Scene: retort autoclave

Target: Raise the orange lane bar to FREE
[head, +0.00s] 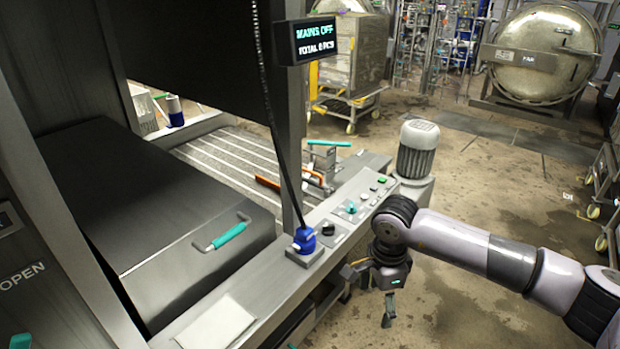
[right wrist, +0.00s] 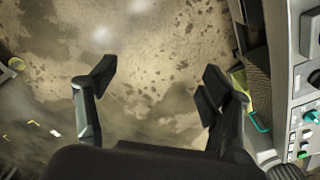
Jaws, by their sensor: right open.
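The orange lane bar (head: 222,178) lies low across the ribbed conveyor bed (head: 232,155) in the head view, left of the control ledge. My right gripper (head: 388,308) hangs fingers down over the floor, on the outer right side of the ledge and well apart from the bar. In the right wrist view its two fingers (right wrist: 158,78) are spread, with only stained floor between them. My left gripper does not show clearly in either view.
A grey motor (head: 416,150) stands beyond my right wrist. A dark cover with a teal handle (head: 228,236) fills the left. A display (head: 304,41) reads MAINS OFF. Floor is open at right.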

